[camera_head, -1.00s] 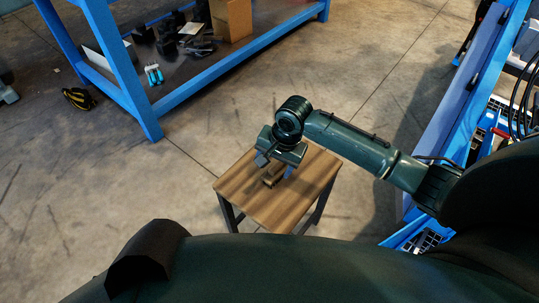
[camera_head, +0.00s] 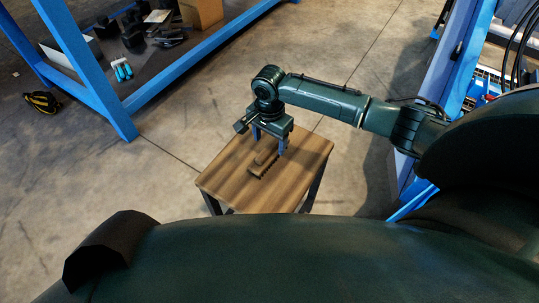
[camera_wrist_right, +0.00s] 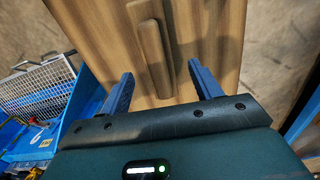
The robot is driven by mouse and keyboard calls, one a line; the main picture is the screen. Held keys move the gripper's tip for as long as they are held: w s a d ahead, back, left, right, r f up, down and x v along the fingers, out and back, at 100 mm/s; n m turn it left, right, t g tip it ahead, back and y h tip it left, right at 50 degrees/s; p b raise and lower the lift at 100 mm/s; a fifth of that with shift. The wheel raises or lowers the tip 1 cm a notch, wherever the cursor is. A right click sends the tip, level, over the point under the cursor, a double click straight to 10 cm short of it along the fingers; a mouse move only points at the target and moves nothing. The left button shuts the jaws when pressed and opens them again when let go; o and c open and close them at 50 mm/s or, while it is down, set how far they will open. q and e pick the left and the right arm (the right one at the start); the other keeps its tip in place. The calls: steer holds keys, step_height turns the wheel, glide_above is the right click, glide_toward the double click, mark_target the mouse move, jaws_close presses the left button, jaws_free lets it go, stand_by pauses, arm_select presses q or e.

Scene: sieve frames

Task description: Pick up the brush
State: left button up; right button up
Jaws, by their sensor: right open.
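The brush (camera_head: 264,158) lies on a small wooden stool (camera_head: 230,187), its wooden handle pointing up and its dark bristles along the lower right side in the head view. In the right wrist view the brush handle (camera_wrist_right: 153,58) runs up the picture on the stool top (camera_wrist_right: 95,35). My right gripper (camera_head: 270,146) is above the stool, pointing down, open and empty. In the wrist view its two blue fingers stand on either side of the lower end of the brush, apart from it. My left gripper is not in view.
A blue-framed shelf (camera_head: 200,60) with boxes and tools stands at the upper left. A blue rack (camera_head: 452,60) stands at the right, near my right arm. A yellow-black tape measure (camera_head: 41,102) lies on the floor at left. Open floor surrounds the stool.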

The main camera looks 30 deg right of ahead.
steer(key=f+b, duration=0.1)
steer(key=f, duration=0.3)
steer(key=shift+s+a+f+b, duration=0.1)
steer(key=shift+s+f+b, duration=0.1)
steer(key=shift+f+b, duration=0.2)
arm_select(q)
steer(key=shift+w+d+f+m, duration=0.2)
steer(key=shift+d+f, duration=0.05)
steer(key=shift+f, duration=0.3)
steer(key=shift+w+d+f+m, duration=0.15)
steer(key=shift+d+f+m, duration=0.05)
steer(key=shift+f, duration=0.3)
arm_select(e)
steer(key=shift+r, duration=0.1)
steer(key=shift+c, duration=0.4)
steer(key=c, duration=0.5)
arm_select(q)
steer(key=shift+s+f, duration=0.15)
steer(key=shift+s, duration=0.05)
arm_select(e)
steer(key=c, duration=0.6)
